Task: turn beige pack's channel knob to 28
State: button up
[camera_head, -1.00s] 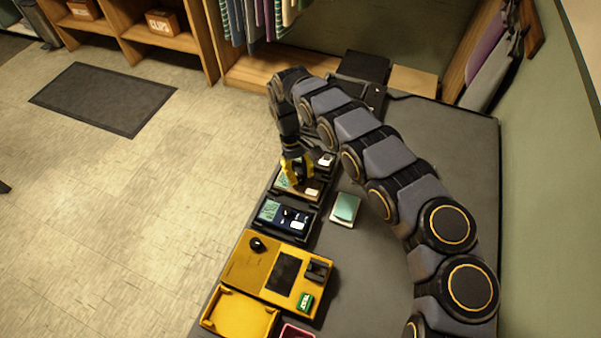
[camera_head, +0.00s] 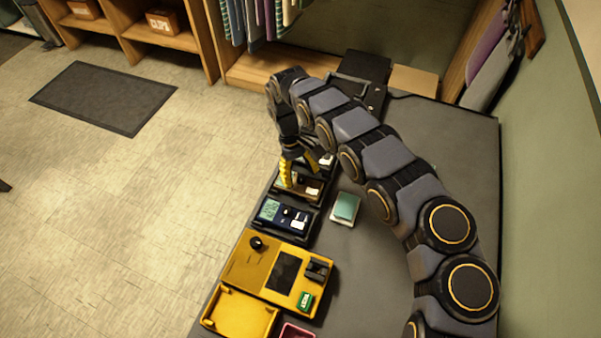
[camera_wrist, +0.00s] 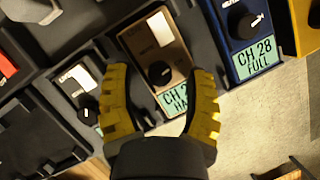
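The beige pack (camera_wrist: 165,40) lies in its dark cradle in the middle of the wrist view, and shows partly under my gripper in the head view (camera_head: 312,190). Its black channel knob (camera_wrist: 160,73) sits between my two yellow fingers. Its green display (camera_wrist: 174,100) starts with "CH 2" and "HA"; the rest is hidden by the right finger. My gripper (camera_wrist: 161,76) is open, one finger on each side of the knob with gaps. It also shows over the beige pack in the head view (camera_head: 302,178).
The navy pack (camera_wrist: 233,25) beside it reads "CH 28 FULL". A black pack (camera_wrist: 80,95) is on the other side. A yellow unit (camera_head: 253,268) and a teal-topped block (camera_head: 346,207) stand nearby. Grey table (camera_head: 375,275) is clear at the right.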

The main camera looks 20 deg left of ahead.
jog(key=v, duration=1.2)
dwell(0.6)
jog(key=w+d+r+m, duration=0.1)
jog(key=d+r+m, duration=0.3)
jog(key=d+r, duration=0.75)
jog(key=s+d+r+m+y, duration=0.1)
jog(key=s+d+r+m, duration=0.35)
jog(key=d, duration=0.65)
jog(key=s+d+m+y, duration=0.1)
jog(key=s+d, duration=0.3)
jog(key=s, duration=0.8)
jog(key=s+d+m+y, duration=0.1)
jog(key=s+d, duration=0.3)
jog(key=s, duration=0.9)
jog(key=shift+s+f+t+y, duration=0.25)
jog(key=shift+s+t+y, duration=0.1)
jog(key=shift+t+y, duration=0.05)
